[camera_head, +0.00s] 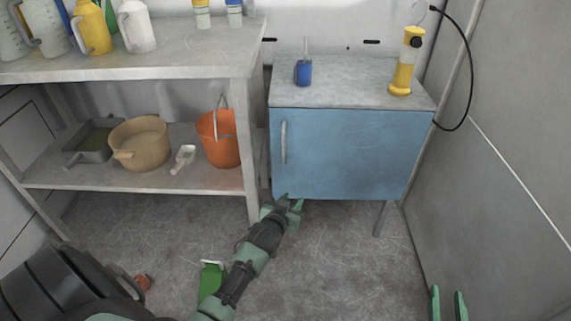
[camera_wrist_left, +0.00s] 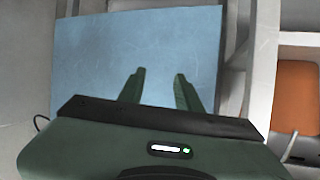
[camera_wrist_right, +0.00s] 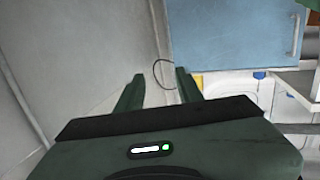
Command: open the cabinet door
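The blue cabinet door (camera_head: 350,155) is closed on the cabinet under a grey top. Its vertical metal handle (camera_head: 284,142) is near the door's left edge. My left gripper (camera_head: 291,204) is near the door's lower left corner, below the handle. In the left wrist view my left gripper (camera_wrist_left: 160,74) is open and empty, with the door (camera_wrist_left: 100,45) filling the space ahead. My right gripper (camera_head: 448,306) is open and empty at the lower right, away from the cabinet. In the right wrist view the door (camera_wrist_right: 235,35) and handle (camera_wrist_right: 296,33) show at the upper right.
A workbench (camera_head: 150,60) with jugs on top stands left of the cabinet. Its lower shelf holds an orange bucket (camera_head: 220,140) and a tan tub (camera_head: 140,143). A wall closes the right side.

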